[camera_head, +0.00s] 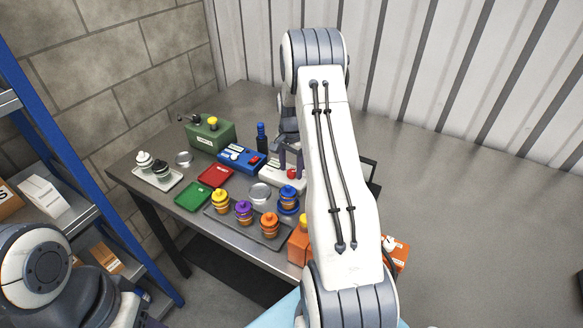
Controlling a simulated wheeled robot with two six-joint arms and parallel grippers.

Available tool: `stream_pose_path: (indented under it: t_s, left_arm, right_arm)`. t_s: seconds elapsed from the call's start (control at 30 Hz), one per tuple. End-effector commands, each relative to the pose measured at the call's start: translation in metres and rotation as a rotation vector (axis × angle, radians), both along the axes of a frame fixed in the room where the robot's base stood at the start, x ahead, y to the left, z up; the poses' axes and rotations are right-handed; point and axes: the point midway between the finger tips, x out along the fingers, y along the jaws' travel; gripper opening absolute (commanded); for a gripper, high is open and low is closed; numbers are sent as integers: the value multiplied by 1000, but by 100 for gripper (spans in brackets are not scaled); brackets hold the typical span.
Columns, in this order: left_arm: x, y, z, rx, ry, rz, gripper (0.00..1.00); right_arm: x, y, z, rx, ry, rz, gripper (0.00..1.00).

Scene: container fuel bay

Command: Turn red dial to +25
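The red dial (292,173) sits on a white box (275,178) on the table, partly behind my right arm. Its scale marks are too small to read, so I cannot tell its setting. My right gripper (291,165) points down at the white box, with its two dark fingers apart and the dial close to their tips. I cannot tell whether the fingers touch the dial. Of my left arm, only a part shows at the lower left; its gripper is not seen.
In front are red (215,175) and green (192,195) trays and several colored jars. Blue shelving (60,130) stands at left.

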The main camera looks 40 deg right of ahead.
Motion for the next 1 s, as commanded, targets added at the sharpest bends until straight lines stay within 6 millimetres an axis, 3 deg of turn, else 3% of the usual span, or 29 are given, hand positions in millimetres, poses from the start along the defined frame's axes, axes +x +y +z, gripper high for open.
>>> stream_pose_path:
  t_s: [0.27,0.7,1.0]
  left_arm:
    - [0,0,-4,0,0,0,50]
    - [0,0,-22,0,0,-1,50]
    - [0,0,-24,0,0,-1,50]
  right_arm:
    - [0,-1,7,0,0,0,66]
    - [1,0,86,-1,-2,0,66]
    - [0,0,105,0,1,0,66]
